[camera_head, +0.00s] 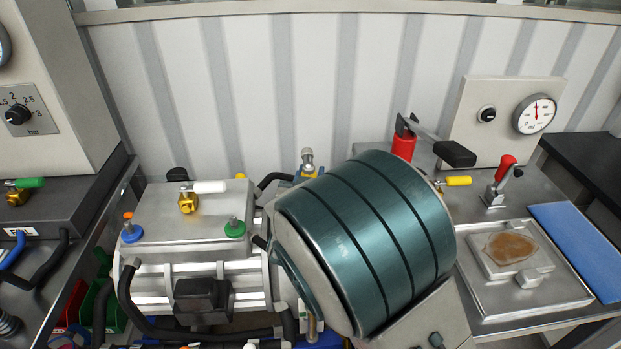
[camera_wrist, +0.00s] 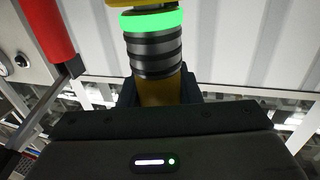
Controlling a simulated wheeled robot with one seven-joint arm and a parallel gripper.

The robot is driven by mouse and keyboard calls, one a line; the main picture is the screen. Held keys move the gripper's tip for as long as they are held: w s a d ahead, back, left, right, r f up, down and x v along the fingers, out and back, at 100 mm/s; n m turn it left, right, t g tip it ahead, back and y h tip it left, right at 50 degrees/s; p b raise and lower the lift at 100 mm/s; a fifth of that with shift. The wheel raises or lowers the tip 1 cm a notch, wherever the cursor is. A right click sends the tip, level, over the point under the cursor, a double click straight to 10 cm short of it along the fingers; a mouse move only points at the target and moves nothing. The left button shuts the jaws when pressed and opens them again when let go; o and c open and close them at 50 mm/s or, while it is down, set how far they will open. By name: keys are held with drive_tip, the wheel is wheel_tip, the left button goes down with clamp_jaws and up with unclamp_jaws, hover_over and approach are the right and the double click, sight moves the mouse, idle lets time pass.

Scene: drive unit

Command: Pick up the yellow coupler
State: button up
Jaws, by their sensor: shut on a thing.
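My gripper (camera_wrist: 158,90) shows in the wrist view, its dark fingers on either side of the yellow lower part of the yellow coupler (camera_wrist: 160,94). It is shut on the coupler. Above the fingers the coupler has a dark grey ribbed section, a bright green ring and more yellow, cut off by the top edge. The coupler's lower end is hidden by my gripper's body. I cannot make out the gripper or the held coupler in the head view.
A silver unit with hoses (camera_head: 190,270) stands left of centre. A tray (camera_head: 480,300), a red lever (camera_head: 505,168) and a gauge panel (camera_head: 505,110) are at right. A large teal cylinder fills the middle; I cannot tell what it belongs to. A corrugated wall (camera_head: 250,100) closes the back.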

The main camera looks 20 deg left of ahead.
sight(313, 168)
drive_tip(key=shift+r, duration=0.6)
drive_tip(key=r, duration=0.2)
drive_tip(key=d+r, duration=0.1)
drive_tip(key=shift+w+r, duration=0.1)
drive_tip(key=shift+w, duration=0.2)
drive_tip(key=w+d+r+b, duration=0.2)
drive_tip(key=w+d+r, duration=0.3)
drive_tip(key=d, duration=0.4)
drive_tip(key=shift+w+r, duration=0.3)
drive_tip(key=shift+r, duration=0.35)
drive_tip(key=shift+r+p, duration=0.6)
drive_tip(key=shift+r, duration=0.2)
drive_tip(key=shift+r+p, duration=1.7)
drive_tip(key=shift+r, duration=0.55)
